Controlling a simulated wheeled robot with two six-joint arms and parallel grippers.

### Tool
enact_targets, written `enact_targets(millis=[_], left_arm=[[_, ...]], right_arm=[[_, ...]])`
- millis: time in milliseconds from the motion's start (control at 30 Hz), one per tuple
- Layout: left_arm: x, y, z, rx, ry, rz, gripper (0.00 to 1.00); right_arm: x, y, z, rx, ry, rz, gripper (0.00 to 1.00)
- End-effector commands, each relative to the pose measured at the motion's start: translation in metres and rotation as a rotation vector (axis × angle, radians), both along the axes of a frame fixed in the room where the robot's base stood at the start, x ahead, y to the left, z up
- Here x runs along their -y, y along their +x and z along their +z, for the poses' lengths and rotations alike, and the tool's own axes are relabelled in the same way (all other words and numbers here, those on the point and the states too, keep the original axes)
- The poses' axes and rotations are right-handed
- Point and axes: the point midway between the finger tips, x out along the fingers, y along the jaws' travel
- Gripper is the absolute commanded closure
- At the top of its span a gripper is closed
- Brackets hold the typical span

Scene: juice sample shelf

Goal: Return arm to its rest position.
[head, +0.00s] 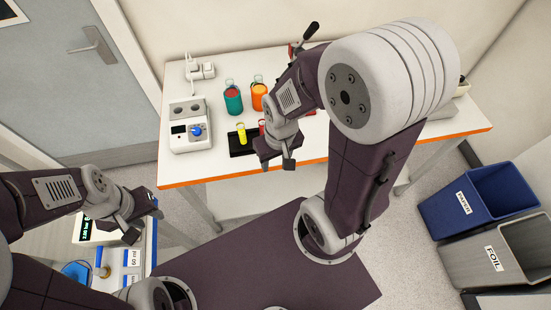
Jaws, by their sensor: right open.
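My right gripper (277,164) hangs over the front edge of the white table (330,65), fingers apart and empty. It is in front of a small black rack (240,148) that holds a yellow tube (241,131) and a partly hidden red tube (262,127). My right arm hides the middle and right of the table. My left gripper (145,226) is at the left, over the side bench by a scale display (97,232). Its fingers look apart with nothing between them.
A device with a blue knob (190,134) stands at the table's left. A blue paper bin (470,203) and a grey foil bin (492,252) stand at the right. Floor shows between bench and table.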

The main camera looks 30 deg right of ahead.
Motion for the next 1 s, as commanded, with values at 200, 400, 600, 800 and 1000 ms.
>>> enact_targets(millis=[200, 400, 600, 800, 1000], left_arm=[[0.000, 0.000, -0.007, 0.000, 0.000, 0.000, 0.64], [0.000, 0.000, -0.071, -0.001, 0.000, 0.000, 0.64], [0.000, 0.000, -0.077, 0.000, 0.000, 0.000, 0.64], [0.000, 0.000, -0.076, 0.000, 0.000, 0.000, 0.64], [0.000, 0.000, -0.076, 0.000, 0.000, 0.000, 0.64]], right_arm=[[0.000, 0.000, -0.008, -0.003, 0.001, -0.004, 0.52], [0.000, -0.001, -0.072, -0.004, 0.002, -0.006, 0.52], [0.000, -0.001, -0.077, -0.004, 0.003, -0.007, 0.52], [0.000, 0.000, -0.076, -0.004, 0.003, -0.007, 0.52], [0.000, -0.001, -0.077, -0.004, 0.003, -0.007, 0.52]])
